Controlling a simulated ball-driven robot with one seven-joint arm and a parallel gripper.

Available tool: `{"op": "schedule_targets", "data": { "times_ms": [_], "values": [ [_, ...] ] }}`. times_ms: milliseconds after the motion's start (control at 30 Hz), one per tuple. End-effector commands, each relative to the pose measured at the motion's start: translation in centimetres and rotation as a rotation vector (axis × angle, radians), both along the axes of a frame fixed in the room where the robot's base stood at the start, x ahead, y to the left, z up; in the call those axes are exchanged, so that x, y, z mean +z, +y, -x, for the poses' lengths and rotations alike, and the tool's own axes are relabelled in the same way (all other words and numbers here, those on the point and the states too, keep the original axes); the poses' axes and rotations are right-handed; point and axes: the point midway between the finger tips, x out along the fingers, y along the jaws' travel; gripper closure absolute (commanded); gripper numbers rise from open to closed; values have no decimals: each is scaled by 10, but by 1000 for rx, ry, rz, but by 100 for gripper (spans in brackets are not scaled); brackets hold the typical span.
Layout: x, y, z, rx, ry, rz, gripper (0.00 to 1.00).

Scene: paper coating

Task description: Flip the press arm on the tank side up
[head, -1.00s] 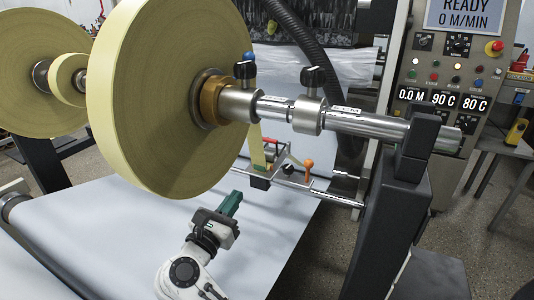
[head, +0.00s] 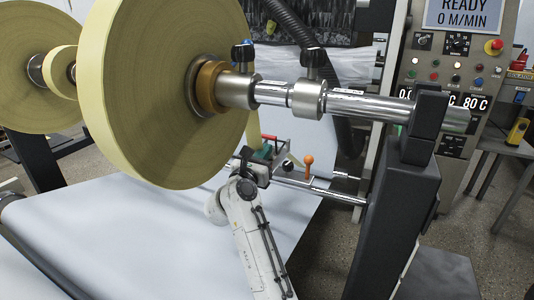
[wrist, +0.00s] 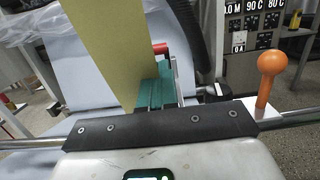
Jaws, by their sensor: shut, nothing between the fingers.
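A small mechanism sits on a thin steel bar (head: 335,190) below the big roll. It has a red part (head: 268,137) and an upright lever with an orange ball knob (head: 308,160); I cannot tell which piece is the press arm. In the wrist view the orange knob (wrist: 270,65) stands upright at the right, and the red part (wrist: 160,48) shows just beyond my fingers. My gripper (head: 262,153), with green fingers, is at the mechanism, left of the knob. In the wrist view the fingers (wrist: 158,85) are together and empty; contact with the red part is unclear.
A large yellow roll (head: 165,95) on a steel shaft (head: 360,103) hangs above my arm. Its yellow strip (wrist: 115,45) runs down close beside my fingers. A black post (head: 395,215) stands at right, with a control panel (head: 440,95) behind. White sheet (head: 110,225) lies below.

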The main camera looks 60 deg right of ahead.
Motion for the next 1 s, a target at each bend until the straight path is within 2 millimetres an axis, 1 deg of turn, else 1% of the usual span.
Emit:
{"op": "schedule_targets", "data": {
  "times_ms": [33,200,567,833,1000],
  "values": [
    [0,-6,0,-2,-1,0,100],
    [2,-14,-2,0,-1,0,100],
    [3,-15,-2,0,0,0,100],
    [18,-19,-3,0,0,-1,100],
    [18,-20,-3,0,1,0,100]
  ]
}}
